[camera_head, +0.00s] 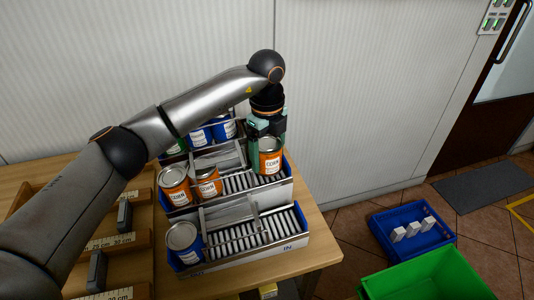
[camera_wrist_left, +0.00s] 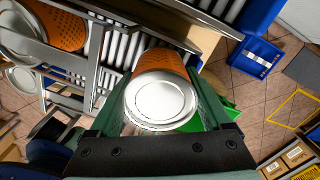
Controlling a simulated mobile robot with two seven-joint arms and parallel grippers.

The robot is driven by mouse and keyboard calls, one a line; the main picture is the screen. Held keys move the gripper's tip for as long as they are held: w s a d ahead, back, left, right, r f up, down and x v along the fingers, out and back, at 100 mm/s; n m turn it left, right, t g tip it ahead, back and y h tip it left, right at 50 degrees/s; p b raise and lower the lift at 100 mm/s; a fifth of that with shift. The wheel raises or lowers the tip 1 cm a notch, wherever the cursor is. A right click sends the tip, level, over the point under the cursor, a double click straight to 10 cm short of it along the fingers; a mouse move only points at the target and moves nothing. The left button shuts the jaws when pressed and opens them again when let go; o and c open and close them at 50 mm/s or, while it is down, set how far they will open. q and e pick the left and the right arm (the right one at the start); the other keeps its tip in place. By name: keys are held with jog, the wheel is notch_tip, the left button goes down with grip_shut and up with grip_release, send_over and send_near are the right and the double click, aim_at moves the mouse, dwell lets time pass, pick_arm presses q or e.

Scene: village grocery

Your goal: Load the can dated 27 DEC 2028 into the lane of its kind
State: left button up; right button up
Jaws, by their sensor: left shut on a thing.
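My left gripper (camera_head: 267,130) is shut on an orange can (camera_head: 270,160) with a pale label. It holds the can upright at the right end of the middle roller lane (camera_head: 240,182); I cannot tell whether the can touches the rollers. The left wrist view shows the held can (camera_wrist_left: 162,95) between the two green fingers, silver end toward the camera. Two orange cans of similar look, a nearer one (camera_head: 174,186) and another (camera_head: 208,182), stand at the left end of that lane. No date is readable. My right gripper is not in view.
A blue can (camera_head: 183,240) stands at the left of the front lane (camera_head: 255,236), whose right part is clear. Blue cans (camera_head: 224,128) stand in the back lane. Metal rails divide the lanes. A blue crate (camera_head: 388,251) and green crate (camera_head: 430,282) are on the floor.

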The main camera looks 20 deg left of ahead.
aim_at(267, 143)
pick_arm(q)
jog(key=o, duration=1.4)
jog(key=shift+s+f, duration=0.25)
jog(key=shift+f, duration=0.55)
jog(key=shift+o, duration=0.2)
jog(key=shift+w+r, duration=0.1)
jog(key=shift+r, duration=0.35)
notch_tip(267, 143, up, 13)
jog(key=shift+r, duration=0.1)
